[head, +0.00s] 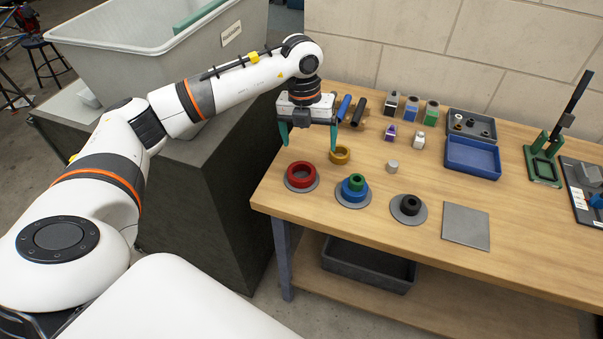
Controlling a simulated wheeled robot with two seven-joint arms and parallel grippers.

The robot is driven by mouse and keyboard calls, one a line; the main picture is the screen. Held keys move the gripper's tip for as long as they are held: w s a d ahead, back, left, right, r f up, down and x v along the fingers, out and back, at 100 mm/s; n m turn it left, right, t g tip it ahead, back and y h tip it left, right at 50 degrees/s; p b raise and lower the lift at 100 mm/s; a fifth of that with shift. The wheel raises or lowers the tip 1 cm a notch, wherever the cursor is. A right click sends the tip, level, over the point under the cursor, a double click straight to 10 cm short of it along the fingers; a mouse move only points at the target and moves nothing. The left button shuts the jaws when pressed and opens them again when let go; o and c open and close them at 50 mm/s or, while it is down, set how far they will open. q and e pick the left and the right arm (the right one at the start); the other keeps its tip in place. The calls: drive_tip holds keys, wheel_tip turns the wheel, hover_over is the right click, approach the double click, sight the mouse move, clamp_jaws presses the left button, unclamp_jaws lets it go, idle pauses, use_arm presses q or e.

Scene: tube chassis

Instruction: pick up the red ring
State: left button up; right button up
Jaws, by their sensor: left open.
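The red ring (301,170) lies on a round grey plate (302,187) near the left end of the wooden workbench. My left gripper (309,143) is open and empty, its two green fingers pointing down and spread apart. It hangs above the bench, a little behind and above the red ring in the picture, apart from it. A yellow ring (340,155) lies on the bench by the gripper's right finger. My right gripper does not show.
A blue and green ring stack (354,188) and a black ring (410,205) stand on grey plates to the right. A square grey plate (465,227) lies beyond. A large grey bin (130,35) is at left.

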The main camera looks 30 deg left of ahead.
use_arm(q)
drive_tip(key=a+y, duration=0.1)
drive_tip(key=a, duration=0.1)
drive_tip(key=p, duration=0.2)
approach(301, 167)
drive_tip(key=shift+s+d+f+n, duration=0.15)
drive_tip(key=shift+s+d+f, duration=0.1)
drive_tip(key=shift+s+f, duration=0.25)
drive_tip(key=shift+s+d+f+n, duration=0.15)
drive_tip(key=shift+s+d+f, duration=0.1)
drive_tip(key=shift+s+f, duration=0.25)
drive_tip(key=f, duration=0.1)
drive_tip(key=f+p, duration=0.1)
drive_tip(key=f, duration=0.1)
drive_tip(key=f+p, duration=0.1)
drive_tip(key=f, duration=0.1)
drive_tip(key=shift+w+d, duration=0.1)
drive_tip(key=shift+d, duration=0.25)
drive_tip(key=shift+f, duration=0.2)
drive_tip(key=c, duration=1.2)
